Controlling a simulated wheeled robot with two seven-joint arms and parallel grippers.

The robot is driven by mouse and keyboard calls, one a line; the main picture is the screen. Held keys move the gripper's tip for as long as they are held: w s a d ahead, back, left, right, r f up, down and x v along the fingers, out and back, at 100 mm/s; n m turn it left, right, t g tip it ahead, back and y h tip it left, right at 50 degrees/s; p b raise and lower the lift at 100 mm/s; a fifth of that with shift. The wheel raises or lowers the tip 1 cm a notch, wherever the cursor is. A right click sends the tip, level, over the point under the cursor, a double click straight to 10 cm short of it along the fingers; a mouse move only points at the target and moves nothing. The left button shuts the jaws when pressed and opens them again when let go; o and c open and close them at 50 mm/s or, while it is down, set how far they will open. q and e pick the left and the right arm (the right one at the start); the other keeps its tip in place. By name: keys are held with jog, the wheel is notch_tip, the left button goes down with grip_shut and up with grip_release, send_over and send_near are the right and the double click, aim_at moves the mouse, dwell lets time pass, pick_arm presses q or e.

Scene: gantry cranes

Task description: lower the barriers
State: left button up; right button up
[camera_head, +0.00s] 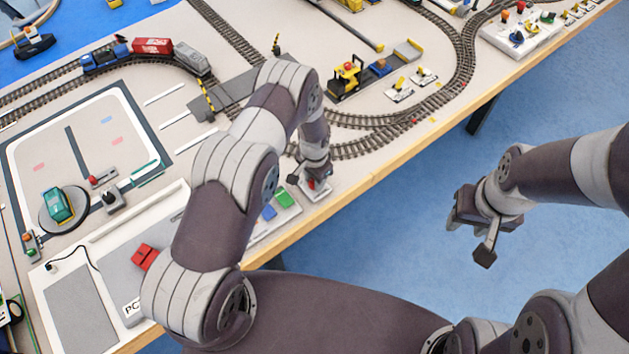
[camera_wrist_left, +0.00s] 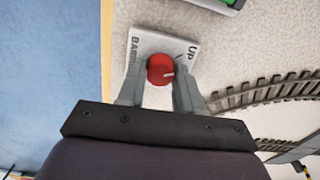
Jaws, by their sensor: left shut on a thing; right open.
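A red knob (camera_wrist_left: 160,69) with a white pointer mark sits on a small white plate (camera_wrist_left: 147,44) printed "BARR..." and "Up", partly covered. My left gripper (camera_wrist_left: 160,82) is shut on the knob, one finger on each side. In the head view my left gripper (camera_head: 314,184) is at the plate near the table's front edge. A yellow-and-black striped barrier (camera_head: 206,100) stands raised by the grey crossing at the tracks. A second barrier post (camera_head: 276,44) stands upright across the track. My right gripper (camera_head: 484,225) is open and empty above the blue floor.
Curved track (camera_head: 365,140) runs close to the knob plate. A yellow loader (camera_head: 345,80) stands behind it. A train with a red wagon (camera_head: 152,46) is on the far track.

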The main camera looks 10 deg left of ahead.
pick_arm(q)
jog(key=m+b, duration=0.2)
jog(key=m, duration=0.1)
jog(key=shift+f+m, duration=0.15)
jog(key=shift+m, duration=0.25)
jog(key=m+b, duration=0.2)
jog(key=m, duration=0.1)
jog(key=shift+m, duration=0.3)
jog(key=m+b, duration=0.1)
jog(key=m, duration=0.2)
jog(key=shift+r+m+b, duration=0.2)
jog(key=shift+m+b, duration=0.5)
jog(key=shift+m, duration=1)
jog(key=shift+w, duration=0.1)
jog(key=o, duration=1)
jog(key=shift+o, duration=0.2)
notch_tip(320, 180, up, 13)
jog(key=b, duration=0.1)
jog(key=shift+f+b, duration=0.15)
jog(key=shift+b, duration=0.2)
